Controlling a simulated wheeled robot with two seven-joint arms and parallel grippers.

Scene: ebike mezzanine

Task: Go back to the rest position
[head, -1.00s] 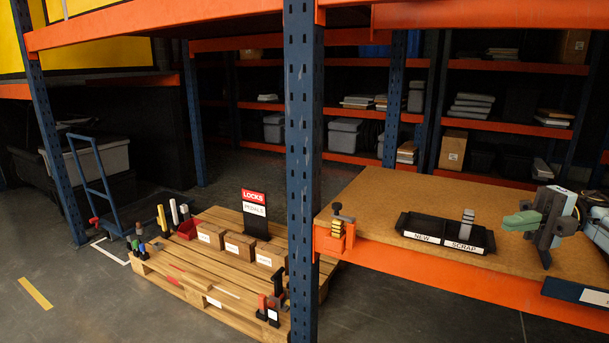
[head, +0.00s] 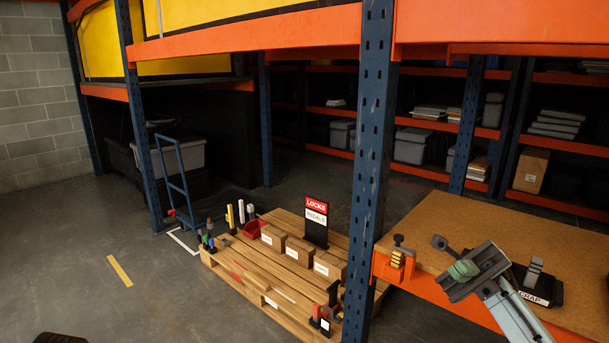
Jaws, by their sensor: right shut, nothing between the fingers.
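My right gripper (head: 463,270) shows at the lower right with its green finger pads together and nothing between them. It appears over the front part of the wooden bench top (head: 450,222), right of the blue rack post, and my arm comes up from the bottom right corner. The black tray (head: 553,292) is partly hidden behind my gripper and arm; only part of its SCRAP label shows. A grey stepped piece (head: 535,267) stands at the tray. My left gripper does not show.
A blue rack post (head: 370,170) stands left of the bench, with an orange clamp-like fixture (head: 397,262) at the bench corner. A pallet (head: 255,278) holds boxes and a LOCKS sign (head: 316,215). A blue trolley (head: 175,185) stands behind.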

